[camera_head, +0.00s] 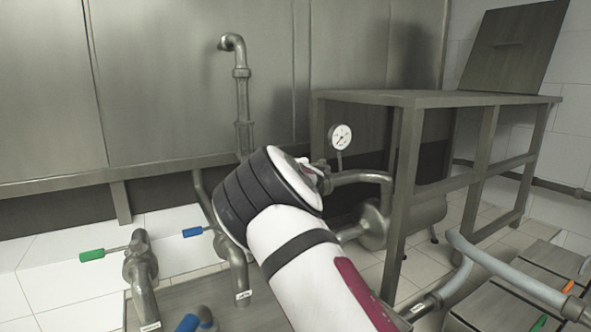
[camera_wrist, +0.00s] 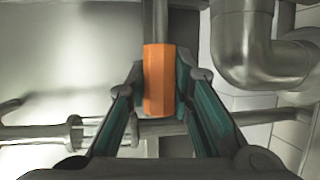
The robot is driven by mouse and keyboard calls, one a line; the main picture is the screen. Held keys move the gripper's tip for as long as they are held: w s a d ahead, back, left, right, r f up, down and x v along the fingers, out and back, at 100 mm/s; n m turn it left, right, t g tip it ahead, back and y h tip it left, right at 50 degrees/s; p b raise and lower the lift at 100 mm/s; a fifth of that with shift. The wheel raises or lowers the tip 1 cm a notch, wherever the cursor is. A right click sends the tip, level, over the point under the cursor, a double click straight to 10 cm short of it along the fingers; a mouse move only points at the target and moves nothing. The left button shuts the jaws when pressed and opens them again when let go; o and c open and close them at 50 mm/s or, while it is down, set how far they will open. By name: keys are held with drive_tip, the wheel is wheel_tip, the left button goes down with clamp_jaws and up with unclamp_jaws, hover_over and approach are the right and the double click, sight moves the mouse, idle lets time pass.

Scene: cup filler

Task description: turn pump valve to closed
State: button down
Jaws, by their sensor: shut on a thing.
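An orange valve handle (camera_wrist: 159,80) stands upright in the middle of the wrist view, with a grey metal stem running up from its top. My gripper (camera_wrist: 160,100) is shut on it, one finger against each side. In the head view my white and black arm covers the gripped handle and most of my gripper. The valve's body and the handle's angle to its pipe cannot be made out there.
A pressure gauge (camera_head: 341,136) and curved pipes (camera_head: 362,177) lie just right of my wrist. A metal table (camera_head: 440,98) stands beyond. Left are a green-handled valve (camera_head: 92,255) and a blue handle (camera_head: 192,231). A grey pipe (camera_head: 490,262) crosses at lower right.

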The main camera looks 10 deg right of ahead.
drive_tip(key=shift+s+d+r+n+y+p, duration=0.1)
drive_tip(key=shift+s+d+n+y+p, duration=0.2)
drive_tip(key=shift+s+n+y+p, duration=0.25)
drive_tip(key=shift+s+d+r+n+y+p, duration=0.1)
drive_tip(key=shift+s+d+n+y+p, duration=0.2)
drive_tip(key=shift+y, duration=0.45)
drive_tip(key=s+d+n+g+y+b, duration=0.1)
drive_tip(key=s+d+n+g+y, duration=0.2)
drive_tip(key=n+y, duration=0.4)
drive_tip(key=shift+s+d+f+g+y+b, duration=0.3)
drive_tip(key=shift+s+d+g+y, duration=0.15)
drive_tip(key=shift+s+y, duration=0.45)
drive_tip(key=shift+w+r+n, duration=0.1)
drive_tip(key=shift+n, duration=0.15)
drive_tip(key=c, duration=1.4)
unclamp_jaws()
